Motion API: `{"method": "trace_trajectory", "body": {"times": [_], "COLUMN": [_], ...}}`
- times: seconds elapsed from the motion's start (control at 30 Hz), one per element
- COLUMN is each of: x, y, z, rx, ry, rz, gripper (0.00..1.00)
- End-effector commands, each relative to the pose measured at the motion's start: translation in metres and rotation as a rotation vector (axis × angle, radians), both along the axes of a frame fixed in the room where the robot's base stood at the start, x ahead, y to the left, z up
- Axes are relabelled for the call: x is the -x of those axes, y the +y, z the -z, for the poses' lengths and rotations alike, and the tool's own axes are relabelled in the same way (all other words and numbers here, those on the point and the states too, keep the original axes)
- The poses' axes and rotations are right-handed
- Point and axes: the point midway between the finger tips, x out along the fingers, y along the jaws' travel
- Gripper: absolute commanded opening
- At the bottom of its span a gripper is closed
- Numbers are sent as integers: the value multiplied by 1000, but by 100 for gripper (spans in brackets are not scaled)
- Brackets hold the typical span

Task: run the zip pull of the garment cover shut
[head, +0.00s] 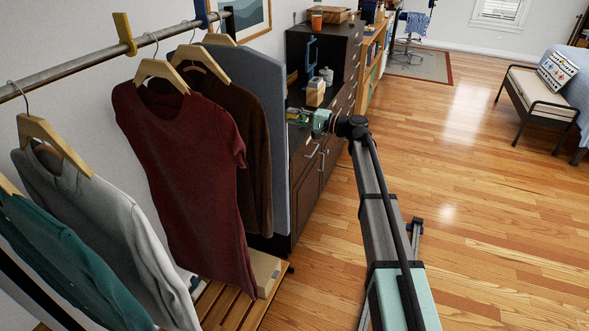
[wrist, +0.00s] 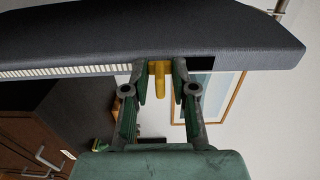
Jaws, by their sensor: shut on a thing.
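The garment cover (head: 267,95) is a flat grey-blue bag hanging at the far end of the clothes rail. In the wrist view the cover (wrist: 150,30) spans the top, with a pale line of zip teeth (wrist: 65,70) along its edge left of my gripper. A dark strip (wrist: 201,63) lies just right of the fingers. The yellow zip pull (wrist: 159,83) sits between the fingertips. My gripper (wrist: 160,82) is shut on it, close against the cover's edge.
A maroon garment (head: 190,160), a brown one (head: 240,130) and a grey one (head: 95,230) hang nearer on the rail (head: 75,66). A dark cabinet (head: 325,150) stands behind my gripper, with small items on top.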

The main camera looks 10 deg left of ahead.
Motion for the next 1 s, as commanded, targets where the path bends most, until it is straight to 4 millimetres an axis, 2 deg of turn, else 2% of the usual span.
{"method": "trace_trajectory", "body": {"times": [0.3,0.77,1.0], "x": [0,0,0], "y": [1,1,1], "z": [-16,-18,-25], "rx": [-1,-1,-1], "ry": [0,0,-1], "rz": [-1,-1,-1], "gripper": [0,0,0]}}
